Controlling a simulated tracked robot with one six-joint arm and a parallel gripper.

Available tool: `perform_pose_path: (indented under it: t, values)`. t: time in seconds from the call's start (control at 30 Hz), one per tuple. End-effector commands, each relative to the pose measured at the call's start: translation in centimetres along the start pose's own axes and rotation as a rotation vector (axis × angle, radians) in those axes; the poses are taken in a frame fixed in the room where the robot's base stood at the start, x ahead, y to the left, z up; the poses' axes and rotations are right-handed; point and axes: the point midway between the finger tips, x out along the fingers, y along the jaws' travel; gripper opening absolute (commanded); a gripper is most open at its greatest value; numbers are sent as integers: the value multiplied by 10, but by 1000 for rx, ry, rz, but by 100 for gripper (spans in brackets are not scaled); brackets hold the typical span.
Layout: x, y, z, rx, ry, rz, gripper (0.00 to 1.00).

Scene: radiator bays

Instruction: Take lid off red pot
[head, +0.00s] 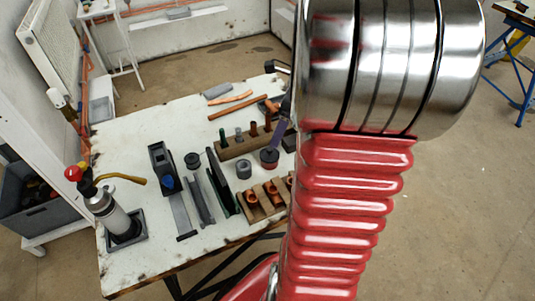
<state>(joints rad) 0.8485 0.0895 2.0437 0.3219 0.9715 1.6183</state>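A small round pot (269,158) with a dark red side and a darker top stands on the white workbench, just left of my arm. A purple, handle-like piece (279,132) rises from its top or stands right behind it; I cannot tell which. Whether the dark top is a separate lid is too small to tell. My red ribbed arm with its chrome joint fills the right middle of the view. Dark parts (284,102) show at the arm's left edge, above the pot, and seem to belong to my gripper. The fingers are mostly hidden, and their opening does not show.
The workbench (130,150) holds a grey cylinder (244,169), a wooden rack (237,147), a block with copper fittings (263,198), dark tools (199,200) and a blowtorch (112,213). Left of the bench is a dark crate (35,200). Brown floor is open at the right.

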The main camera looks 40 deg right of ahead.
Motion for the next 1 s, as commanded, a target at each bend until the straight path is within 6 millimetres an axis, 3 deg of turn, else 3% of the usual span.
perform_pose_path:
  t: [0.4,0.83,1.0]
  values:
    - [60,0,0,-1,0,2,74]
    - [65,0,0,-1,0,0,74]
    - [79,-1,0,-1,1,3,74]
